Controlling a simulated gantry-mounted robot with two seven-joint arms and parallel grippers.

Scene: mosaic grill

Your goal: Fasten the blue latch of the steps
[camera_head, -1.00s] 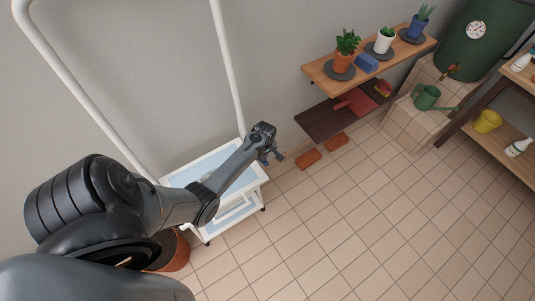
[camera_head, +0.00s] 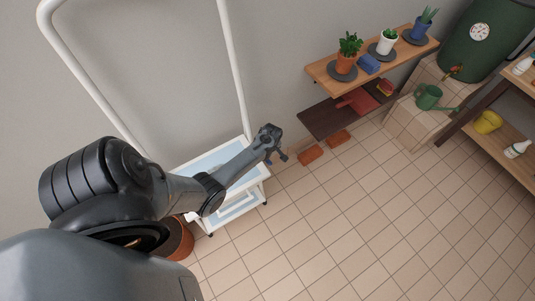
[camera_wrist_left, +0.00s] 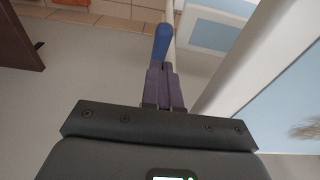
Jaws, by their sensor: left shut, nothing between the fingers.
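The steps (camera_head: 212,163) have a white frame and pale blue treads, and stand against the wall in the head view. Parts of a white rail and a pale blue tread (camera_wrist_left: 288,100) fill the right of the left wrist view. The blue latch (camera_wrist_left: 161,42) is a rounded blue handle beside the white frame in that view. My left gripper (camera_wrist_left: 160,68) is shut, its fingertips right at the near end of the latch; I cannot tell whether they touch. In the head view my left gripper (camera_head: 280,158) is at the right side of the steps. My right gripper is not in view.
A tall white tubular frame (camera_head: 236,80) rises behind the steps. A terracotta pot (camera_head: 178,240) is half hidden by my arm. A wooden shelf (camera_head: 320,74) with potted plants and bricks (camera_head: 310,156) lie right of the gripper. The tiled floor in front is clear.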

